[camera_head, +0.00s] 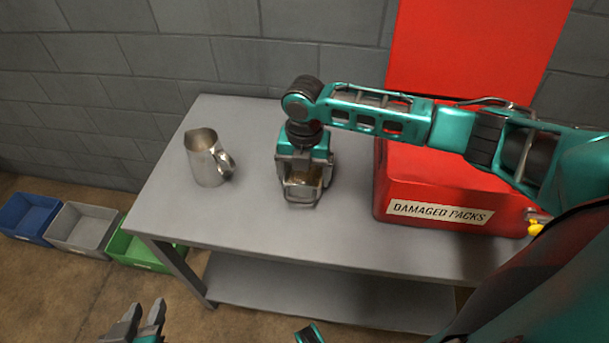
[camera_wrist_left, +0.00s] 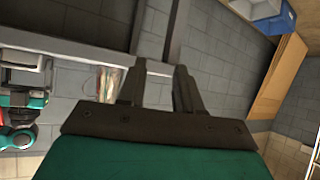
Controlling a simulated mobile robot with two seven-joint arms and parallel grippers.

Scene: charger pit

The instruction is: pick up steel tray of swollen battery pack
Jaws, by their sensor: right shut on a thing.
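The small steel tray (camera_head: 300,193) is at the middle of the grey table, with a brownish-yellow pack (camera_head: 305,177) partly showing in it. My right gripper (camera_head: 303,172) reaches down from above and is shut on the tray; its jaws hide much of the tray and pack. I cannot tell whether the tray touches the tabletop. My left gripper (camera_head: 142,322) is low in front of the table at the bottom left, empty, with its fingers apart. Its open fingers also show in the left wrist view (camera_wrist_left: 159,88).
A steel jug (camera_head: 206,160) stands on the table (camera_head: 255,235) left of the tray. A red box labelled DAMAGED PACKS (camera_head: 405,190) with a raised red lid (camera_head: 470,50) stands at the right. Blue (camera_head: 28,218), grey (camera_head: 82,228) and green (camera_head: 135,248) bins lie on the floor at left.

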